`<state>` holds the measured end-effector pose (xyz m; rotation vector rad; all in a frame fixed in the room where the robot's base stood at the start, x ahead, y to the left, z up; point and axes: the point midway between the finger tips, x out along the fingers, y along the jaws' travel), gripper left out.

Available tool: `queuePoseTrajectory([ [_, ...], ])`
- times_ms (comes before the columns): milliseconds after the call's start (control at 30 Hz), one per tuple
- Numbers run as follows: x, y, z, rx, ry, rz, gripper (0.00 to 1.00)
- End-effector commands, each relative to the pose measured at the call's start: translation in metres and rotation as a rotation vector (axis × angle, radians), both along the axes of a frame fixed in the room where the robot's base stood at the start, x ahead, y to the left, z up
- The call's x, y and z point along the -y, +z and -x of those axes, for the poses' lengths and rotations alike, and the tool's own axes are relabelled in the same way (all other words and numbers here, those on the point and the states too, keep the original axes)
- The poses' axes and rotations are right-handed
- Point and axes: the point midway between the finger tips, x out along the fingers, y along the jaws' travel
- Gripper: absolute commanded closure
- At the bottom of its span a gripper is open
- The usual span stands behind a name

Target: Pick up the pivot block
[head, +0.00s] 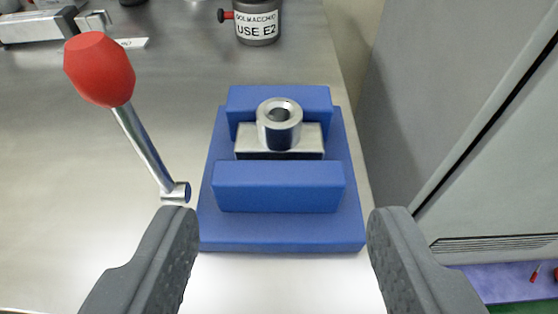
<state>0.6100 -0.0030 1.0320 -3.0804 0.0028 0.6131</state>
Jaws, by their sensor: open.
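The pivot block (279,128) is a silvery metal piece with a rectangular base and an upright hollow cylinder on top. It sits in a blue holder (282,230), between the holder's raised front and back walls. My gripper (284,228) is open and empty. Its two dark grey fingers stand apart at the bottom left and bottom right of the picture, nearer to me than the block, with the holder showing between them.
A lever with a red knob (100,70) and metal rod lies left of the holder. A grey labelled container (257,22) stands at the back. A metal device (45,26) is at the back left. A grey cabinet (450,100) rises close on the right, past the table edge.

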Motion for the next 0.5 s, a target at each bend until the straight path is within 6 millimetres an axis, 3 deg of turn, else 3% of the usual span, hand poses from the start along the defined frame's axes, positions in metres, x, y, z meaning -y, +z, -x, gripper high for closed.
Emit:
queuePoseTrajectory([
  [500,0.0,-0.024,-0.058,0.0,0.0,0.0,0.48],
])
